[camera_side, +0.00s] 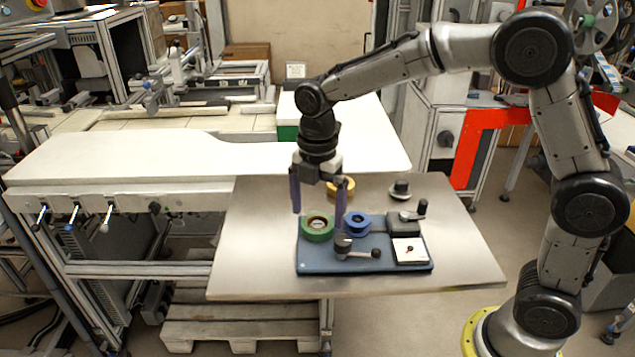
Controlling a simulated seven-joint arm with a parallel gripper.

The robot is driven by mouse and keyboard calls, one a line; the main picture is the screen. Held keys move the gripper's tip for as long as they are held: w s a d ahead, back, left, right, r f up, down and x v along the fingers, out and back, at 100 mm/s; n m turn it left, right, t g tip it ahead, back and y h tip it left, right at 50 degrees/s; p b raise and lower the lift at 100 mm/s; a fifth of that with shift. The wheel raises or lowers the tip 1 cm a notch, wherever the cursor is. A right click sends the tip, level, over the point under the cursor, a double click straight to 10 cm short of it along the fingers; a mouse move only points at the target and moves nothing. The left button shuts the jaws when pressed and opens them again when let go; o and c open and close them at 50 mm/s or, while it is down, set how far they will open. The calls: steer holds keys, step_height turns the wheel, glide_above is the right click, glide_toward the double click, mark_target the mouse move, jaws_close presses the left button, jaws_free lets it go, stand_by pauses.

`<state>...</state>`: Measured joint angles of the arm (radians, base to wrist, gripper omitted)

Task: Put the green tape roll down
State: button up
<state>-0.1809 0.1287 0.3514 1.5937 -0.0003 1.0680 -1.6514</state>
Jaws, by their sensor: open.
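The green tape roll (317,229) lies flat at the back left of the blue base plate (312,262) on the metal table. My gripper (319,214) points straight down above the green roll, with its purple fingers spread wide and empty. One finger is to the left of the roll and the other to its right. Whether either finger touches the roll, I cannot tell.
A blue roll (357,223) lies just right of the green one. A yellow roll (341,187) sits behind. Crank-handled fittings (356,248) and a white square pad (410,251) stand on the plate. A dark knob (401,189) stands behind right. The metal table's left side (250,255) is clear.

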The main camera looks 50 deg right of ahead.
step_height(320, 180, up, 12)
steer(key=shift+r, duration=0.2)
steer(key=s+d+f+m+t, duration=0.2)
steer(key=s+d+m, duration=0.1)
steer(key=s+m, duration=0.7)
steer(key=s+d+f+m+t, duration=0.3)
steer(key=s+d+m, duration=0.1)
steer(key=s+m, duration=0.7)
steer(key=shift+s+t, duration=0.3)
steer(key=shift+s, duration=0.8)
